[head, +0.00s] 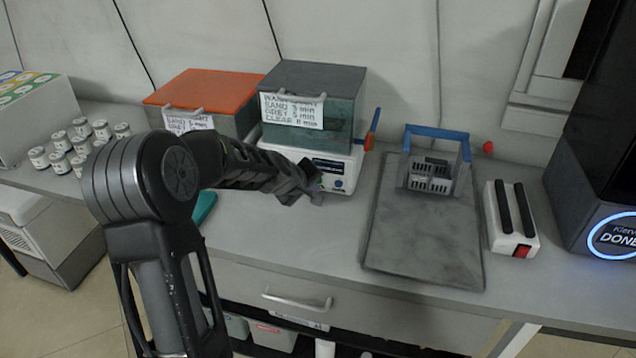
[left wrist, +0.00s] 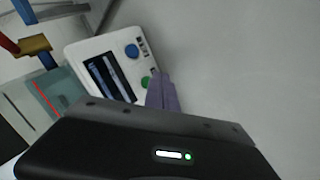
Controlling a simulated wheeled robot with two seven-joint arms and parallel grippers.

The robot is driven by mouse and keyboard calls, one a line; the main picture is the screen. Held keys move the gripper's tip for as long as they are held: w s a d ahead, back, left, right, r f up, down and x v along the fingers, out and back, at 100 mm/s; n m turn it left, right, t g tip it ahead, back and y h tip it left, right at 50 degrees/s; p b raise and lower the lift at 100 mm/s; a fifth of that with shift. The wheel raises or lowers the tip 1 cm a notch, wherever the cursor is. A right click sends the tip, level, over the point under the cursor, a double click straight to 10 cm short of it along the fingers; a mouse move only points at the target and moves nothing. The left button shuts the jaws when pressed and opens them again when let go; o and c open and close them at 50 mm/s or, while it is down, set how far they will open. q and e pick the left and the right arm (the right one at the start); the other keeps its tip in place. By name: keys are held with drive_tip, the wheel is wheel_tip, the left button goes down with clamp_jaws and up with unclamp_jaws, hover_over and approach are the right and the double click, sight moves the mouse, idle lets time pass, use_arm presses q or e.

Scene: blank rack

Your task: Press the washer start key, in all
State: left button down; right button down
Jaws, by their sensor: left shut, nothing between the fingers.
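The washer (head: 345,160) is a white base with a front panel, under a dark grey-green lidded tank. Its panel shows in the left wrist view (left wrist: 82,57) with a dark display, a blue round knob (left wrist: 132,51) and a green round key (left wrist: 146,81). My left gripper (head: 314,187) is shut and empty, in front of the panel. In the left wrist view its fingertips (left wrist: 161,90) appear right beside the green key; I cannot tell whether they touch it. In the head view the gripper hides part of the panel. My right gripper is not in view.
An orange-lidded tank (head: 205,92) stands left of the washer, with several small jars (head: 75,145) further left. A grey mat (head: 420,240) carries a blue-handled rack (head: 437,165). A white device with a red switch (head: 512,220) and a dark machine reading DONE (head: 590,210) stand right.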

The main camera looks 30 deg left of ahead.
use_arm(q)
drive_tip(key=shift+s, duration=0.15)
drive_tip(key=shift+s+d+b, duration=0.25)
drive_tip(key=shift+s+b, duration=0.1)
drive_tip(key=shift+s, duration=0.3)
drive_tip(key=shift+s+d+b, duration=0.25)
drive_tip(key=shift+s+b, duration=0.1)
drive_tip(key=shift+s, duration=0.25)
drive_tip(key=shift+s+d, duration=0.2)
drive_tip(key=shift+s, duration=0.35)
drive_tip(key=shift+s+d, duration=0.2)
drive_tip(key=shift+s, duration=0.3)
drive_tip(key=shift+r, duration=0.1)
